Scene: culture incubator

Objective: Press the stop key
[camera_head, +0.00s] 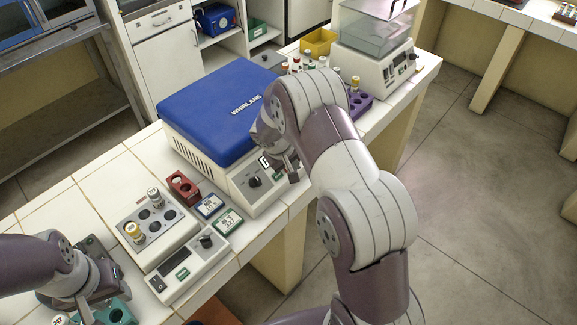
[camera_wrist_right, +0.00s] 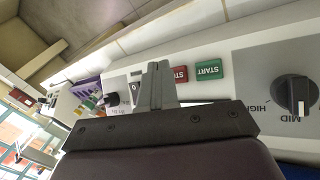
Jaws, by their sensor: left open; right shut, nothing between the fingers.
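The blue-lidded machine (camera_head: 228,108) marked WHIRLANE stands on the tiled bench, with a dial (camera_head: 254,181) on its front panel. In the right wrist view, the red stop key (camera_wrist_right: 180,74) sits beside the green START key (camera_wrist_right: 209,70); its label is partly hidden by my fingers. My right gripper (camera_head: 293,172) is shut and empty at the panel's right part. In the wrist view its closed fingertips (camera_wrist_right: 154,70) overlap the edge of the stop key; I cannot tell whether they touch it. My left gripper (camera_head: 97,300) is open at the bottom left, away from the machine.
A heating block (camera_head: 158,222) with vials and a control box (camera_head: 188,268) stand left of the machine. A red rack (camera_head: 183,188) and small timers (camera_head: 209,206) lie between.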

